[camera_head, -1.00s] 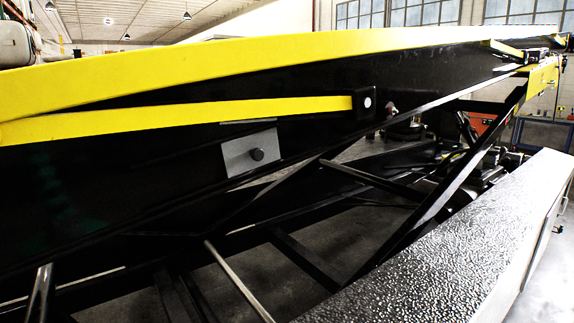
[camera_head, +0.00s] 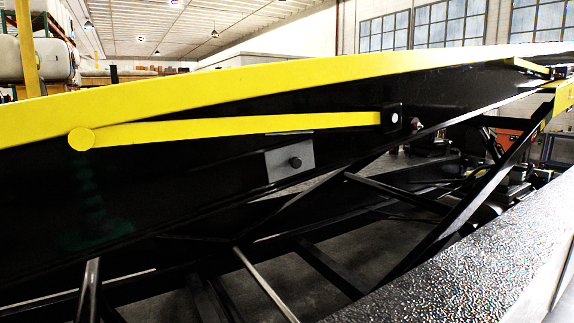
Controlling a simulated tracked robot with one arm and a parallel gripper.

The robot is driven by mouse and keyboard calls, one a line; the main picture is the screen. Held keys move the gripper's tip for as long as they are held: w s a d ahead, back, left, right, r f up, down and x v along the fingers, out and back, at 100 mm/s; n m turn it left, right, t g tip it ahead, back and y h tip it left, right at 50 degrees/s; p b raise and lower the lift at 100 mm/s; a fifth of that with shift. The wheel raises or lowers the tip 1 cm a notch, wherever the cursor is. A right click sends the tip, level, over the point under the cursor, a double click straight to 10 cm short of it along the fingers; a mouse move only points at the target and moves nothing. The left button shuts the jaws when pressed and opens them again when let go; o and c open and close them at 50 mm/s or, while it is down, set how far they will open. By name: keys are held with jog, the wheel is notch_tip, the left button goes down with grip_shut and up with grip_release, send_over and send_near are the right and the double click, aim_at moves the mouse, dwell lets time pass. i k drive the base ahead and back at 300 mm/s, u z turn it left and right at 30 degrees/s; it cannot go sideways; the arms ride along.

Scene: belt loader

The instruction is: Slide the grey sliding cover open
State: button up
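The grey sliding cover (camera_head: 279,164) is a small flat plate on the black side of the belt loader's boom, just right of the middle of the view. A dark round knob (camera_head: 295,162) stands out from its right half. A thin grey strip runs above the plate's upper edge. Nothing blocks my view of the cover. I cannot see what lies behind it. My gripper is not in view.
A yellow bar (camera_head: 240,129) runs above the cover to a black bracket (camera_head: 392,118). A yellow rail (camera_head: 250,87) tops the boom. Dark diagonal struts (camera_head: 455,195) lie below right. A textured metal surface (camera_head: 470,260) fills the lower right.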

aim_at(281, 163)
jog(key=z, duration=0.05)
jog(key=i, duration=1.35)
jog(key=z, duration=0.05)
